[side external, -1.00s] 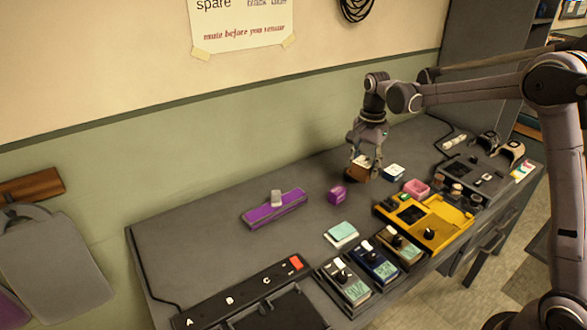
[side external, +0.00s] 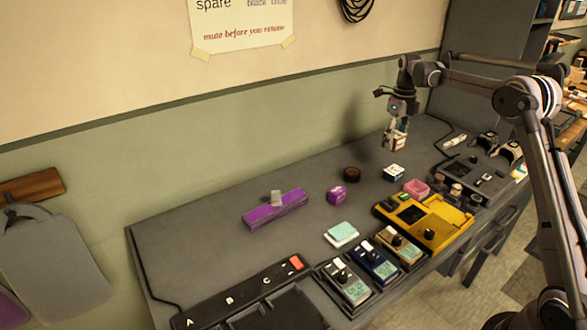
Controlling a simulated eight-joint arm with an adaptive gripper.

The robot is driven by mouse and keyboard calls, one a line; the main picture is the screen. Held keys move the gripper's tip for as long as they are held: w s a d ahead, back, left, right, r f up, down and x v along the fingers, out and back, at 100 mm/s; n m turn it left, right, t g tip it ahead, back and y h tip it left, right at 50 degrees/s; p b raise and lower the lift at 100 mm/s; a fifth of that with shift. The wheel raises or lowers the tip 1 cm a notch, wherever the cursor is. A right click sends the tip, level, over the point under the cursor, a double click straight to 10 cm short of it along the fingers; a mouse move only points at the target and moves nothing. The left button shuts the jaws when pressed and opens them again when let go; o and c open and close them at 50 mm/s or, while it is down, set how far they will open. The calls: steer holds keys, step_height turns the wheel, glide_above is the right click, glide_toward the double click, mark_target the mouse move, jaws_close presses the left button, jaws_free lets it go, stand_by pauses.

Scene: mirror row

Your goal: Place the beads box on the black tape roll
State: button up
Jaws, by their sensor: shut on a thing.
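My gripper (side external: 396,134) points down above the right part of the bench. It is shut on a small cream-and-brown box (side external: 395,143), which hangs clear of the bench top. Any label on this box is too small to read, so I cannot confirm that it is the beads box. The black tape roll (side external: 351,174) lies flat on the bench, left of and below the held box in the picture. Nothing is seen on top of the roll.
A yellow unit (side external: 440,228) and several pedals line the front. A purple bar (side external: 275,209) lies left. The bench's back left is clear.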

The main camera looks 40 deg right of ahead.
steer(key=shift+w+d, duration=0.1)
steer(key=shift+d, duration=0.05)
glide_above(353, 172)
steer(key=shift+m, duration=0.3)
step_height(353, 172, down, 7)
steer(key=shift+f, duration=1.95)
steer(key=shift+f, duration=0.2)
steer(key=o, duration=1.2)
steer(key=shift+r, duration=0.1)
